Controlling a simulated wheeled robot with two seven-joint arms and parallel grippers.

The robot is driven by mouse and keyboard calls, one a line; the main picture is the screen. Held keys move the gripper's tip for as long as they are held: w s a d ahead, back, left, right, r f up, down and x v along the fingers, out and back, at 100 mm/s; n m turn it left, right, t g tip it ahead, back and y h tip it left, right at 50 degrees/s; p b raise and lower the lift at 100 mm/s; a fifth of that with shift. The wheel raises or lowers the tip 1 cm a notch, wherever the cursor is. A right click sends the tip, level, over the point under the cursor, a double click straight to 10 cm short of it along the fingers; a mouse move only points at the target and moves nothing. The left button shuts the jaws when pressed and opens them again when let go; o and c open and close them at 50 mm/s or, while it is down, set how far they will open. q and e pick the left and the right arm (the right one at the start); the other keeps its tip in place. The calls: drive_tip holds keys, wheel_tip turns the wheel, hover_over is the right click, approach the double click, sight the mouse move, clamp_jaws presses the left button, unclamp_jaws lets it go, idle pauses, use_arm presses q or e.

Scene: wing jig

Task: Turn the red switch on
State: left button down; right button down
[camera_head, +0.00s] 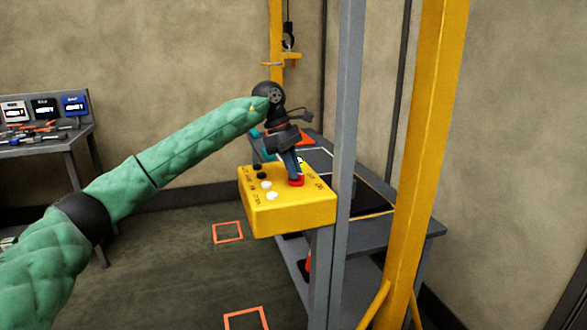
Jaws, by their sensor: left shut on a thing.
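A yellow control box (287,214) is fixed to a grey post. Its top carries several black and white knobs and a red switch (296,181) near the right side. My left gripper (295,174) reaches down from above and is shut on the red switch. The fingers hide part of the switch, so I cannot tell its position. My left arm, in a green quilted cover, comes in from the left. My right gripper does not show.
A grey post (347,120) and a yellow post (428,140) stand right of the box. A grey table (405,226) is behind them. A workbench (45,142) with tools stands at far left. The floor between is open, with orange square marks (228,232).

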sight(285, 181)
use_arm(q)
drive_tip(key=shift+w+r, duration=0.1)
drive_tip(key=c, duration=1.5)
unclamp_jaws()
